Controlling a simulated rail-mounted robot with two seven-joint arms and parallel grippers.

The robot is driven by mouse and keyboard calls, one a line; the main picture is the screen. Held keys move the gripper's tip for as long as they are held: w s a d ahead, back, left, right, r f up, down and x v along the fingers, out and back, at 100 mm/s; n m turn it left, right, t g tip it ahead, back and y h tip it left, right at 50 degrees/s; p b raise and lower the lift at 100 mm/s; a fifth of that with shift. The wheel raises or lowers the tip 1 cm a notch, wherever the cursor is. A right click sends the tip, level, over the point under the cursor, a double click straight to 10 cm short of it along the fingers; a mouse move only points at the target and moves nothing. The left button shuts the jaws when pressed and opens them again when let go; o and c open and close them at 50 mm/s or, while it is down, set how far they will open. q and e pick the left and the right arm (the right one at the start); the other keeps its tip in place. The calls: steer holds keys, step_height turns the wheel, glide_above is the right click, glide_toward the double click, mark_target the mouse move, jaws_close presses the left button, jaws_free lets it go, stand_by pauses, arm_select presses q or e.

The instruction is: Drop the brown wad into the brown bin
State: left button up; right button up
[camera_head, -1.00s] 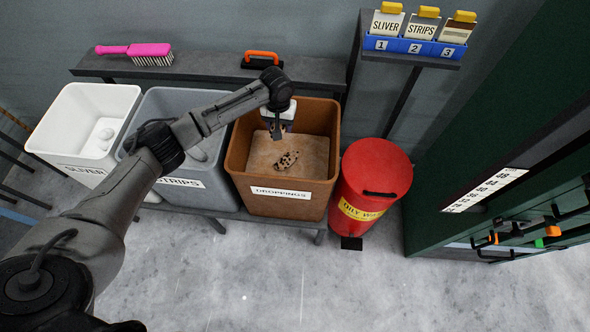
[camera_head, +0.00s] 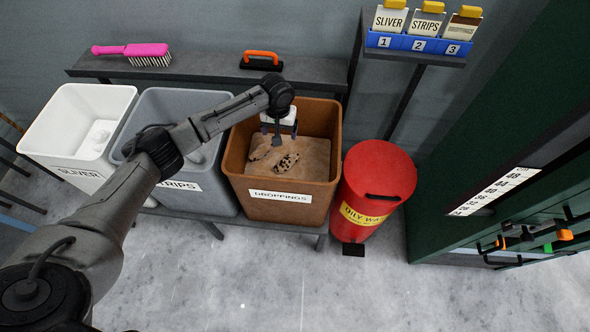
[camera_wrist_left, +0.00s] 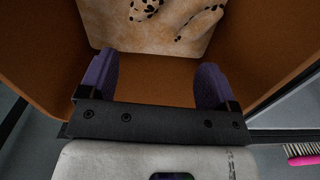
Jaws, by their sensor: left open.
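The brown bin (camera_head: 237,160), labelled DROPPINGS, stands at the right end of the row of bins. My left gripper (camera_head: 278,135) is over its mouth, pointing down, with its fingers apart and nothing between them. A brown wad (camera_head: 261,149) lies on the pale bottom of the bin, left of a dark-spotted wad (camera_head: 286,163). In the left wrist view, the brown wad (camera_wrist_left: 201,22), with a few dark marks, and the spotted wad (camera_wrist_left: 146,7) lie beyond the open fingers. My right gripper is not in view.
A grey STRIPS bin (camera_head: 215,185) and a white SLIVER bin (camera_head: 45,140) stand to the left. A red oily-waste can (camera_head: 375,180) is close on the right. A shelf behind holds a pink brush (camera_head: 135,51) and an orange-handled tool (camera_head: 262,58).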

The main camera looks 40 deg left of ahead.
arm_select(q)
step_height(320, 180, up, 14)
steer(key=p, duration=0.4)
stand_by(0.4)
steer(key=shift+f, duration=0.1)
stand_by(0.4)
